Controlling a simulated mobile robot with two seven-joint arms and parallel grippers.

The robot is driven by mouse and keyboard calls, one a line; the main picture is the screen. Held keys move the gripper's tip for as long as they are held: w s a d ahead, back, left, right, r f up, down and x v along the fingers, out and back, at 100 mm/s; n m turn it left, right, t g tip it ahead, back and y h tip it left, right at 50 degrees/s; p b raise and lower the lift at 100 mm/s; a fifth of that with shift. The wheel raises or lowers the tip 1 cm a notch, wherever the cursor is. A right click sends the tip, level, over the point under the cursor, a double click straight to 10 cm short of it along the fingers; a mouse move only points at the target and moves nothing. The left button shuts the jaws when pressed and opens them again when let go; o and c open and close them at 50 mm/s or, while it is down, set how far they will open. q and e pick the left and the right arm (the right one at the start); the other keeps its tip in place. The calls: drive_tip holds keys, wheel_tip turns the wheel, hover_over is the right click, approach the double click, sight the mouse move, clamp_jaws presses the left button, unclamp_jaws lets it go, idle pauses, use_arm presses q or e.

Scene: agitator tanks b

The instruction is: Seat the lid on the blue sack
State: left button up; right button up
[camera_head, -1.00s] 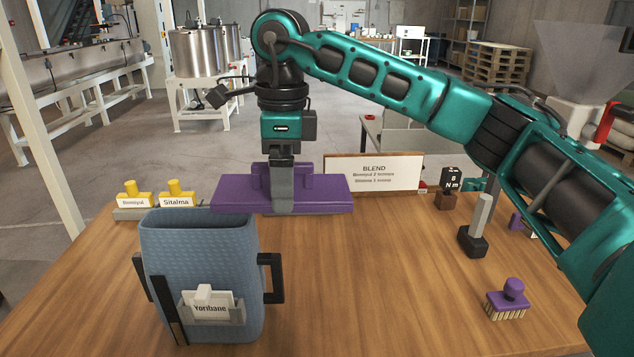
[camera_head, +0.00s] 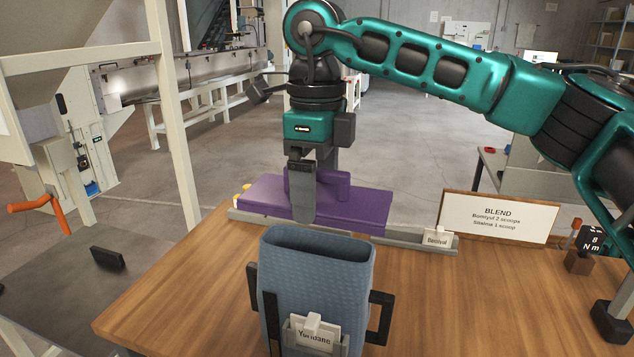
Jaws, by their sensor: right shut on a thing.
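The blue sack (camera_head: 310,285) stands upright on the wooden table, its open mouth facing up and a label holder on its front. The lid (camera_head: 360,205) is a purple slab with a raised handle. My right gripper (camera_head: 305,190) is shut on the lid's handle and holds the lid level. In the head view the lid appears just above and beyond the sack's mouth, roughly in line with it left to right. A gap shows between the lid and the sack's rim, so they are apart. One finger is mostly hidden. My left gripper is not in view.
The BLEND sign (camera_head: 497,216) and a small black cube (camera_head: 591,240) stand to the right. A grey surface with a black block (camera_head: 107,258) is at left.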

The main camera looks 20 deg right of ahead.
drive_tip(key=b, duration=0.4)
hover_over(299, 270)
drive_tip(key=w+d, duration=0.3)
drive_tip(key=shift+s+d+f, duration=0.1)
drive_tip(key=shift+s+f, duration=0.05)
drive_tip(key=shift+f, duration=1.3)
drive_tip(key=shift+s+d+f, duration=0.1)
drive_tip(key=shift+f, duration=1.35)
drive_tip(key=shift+f+b, duration=0.45)
drive_tip(key=shift+f, duration=0.45)
drive_tip(key=o, duration=0.7)
drive_tip(key=shift+r, duration=0.15)
